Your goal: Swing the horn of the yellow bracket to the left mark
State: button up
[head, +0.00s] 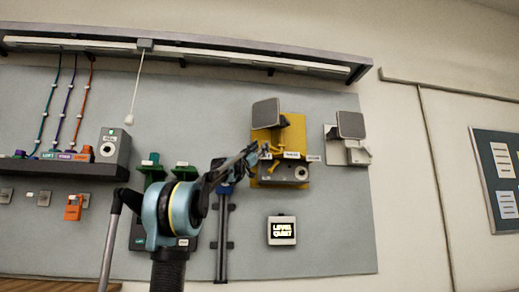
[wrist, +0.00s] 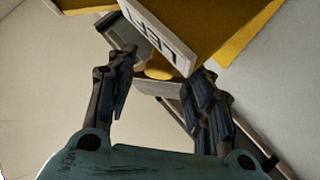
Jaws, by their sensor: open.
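The yellow bracket (head: 292,130) is a yellow plate on the grey wall board, right of centre in the head view. A dark grey square horn (head: 265,113) sits at its upper left. Small white labels run along the bracket's lower part, one near the middle (head: 291,155). In the wrist view a tilted white label reading LEFT (wrist: 160,38) appears upside down before the yellow plate (wrist: 245,32). My gripper (head: 262,151) is at the bracket's left side. In the wrist view its fingers (wrist: 163,72) are apart, with the label just beyond them. Contact cannot be told.
A second grey horn (head: 351,124) on a white bracket is to the right. A pull cord (head: 134,95) hangs at left. Dark vertical rail (head: 222,230) stands left of the sign.

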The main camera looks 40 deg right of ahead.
jog(key=w+v, duration=0.1)
jog(key=v, duration=0.8)
jog(key=shift+s, duration=0.45)
